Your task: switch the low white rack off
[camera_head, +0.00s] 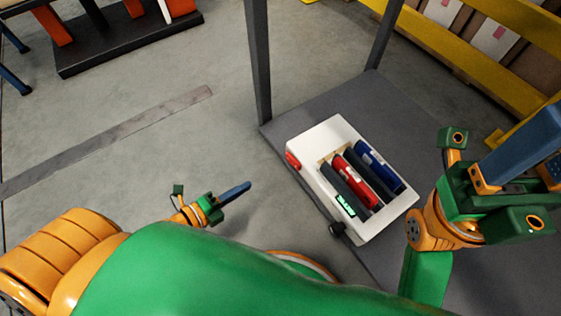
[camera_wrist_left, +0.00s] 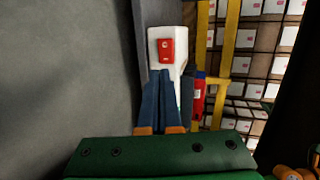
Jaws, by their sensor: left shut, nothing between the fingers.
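The low white rack (camera_head: 331,139) stands on a dark grey platform, holding red, blue and dark slabs side by side. A red switch (camera_head: 293,160) is on its left side wall. In the left wrist view the red switch (camera_wrist_left: 166,50) sits on the white rack's end face (camera_wrist_left: 154,36), straight beyond my fingertips. My left gripper (camera_head: 248,185) is shut and empty, left of the rack and apart from it. Its blue fingers (camera_wrist_left: 162,78) are together in the wrist view. My right gripper (camera_head: 520,150) is at the right; its finger gap cannot be made out.
The grey platform (camera_head: 405,105) has dark upright posts (camera_head: 259,60) at its far side. Yellow shelving (camera_head: 470,75) with cartons stands at the upper right. The floor left of the platform is clear.

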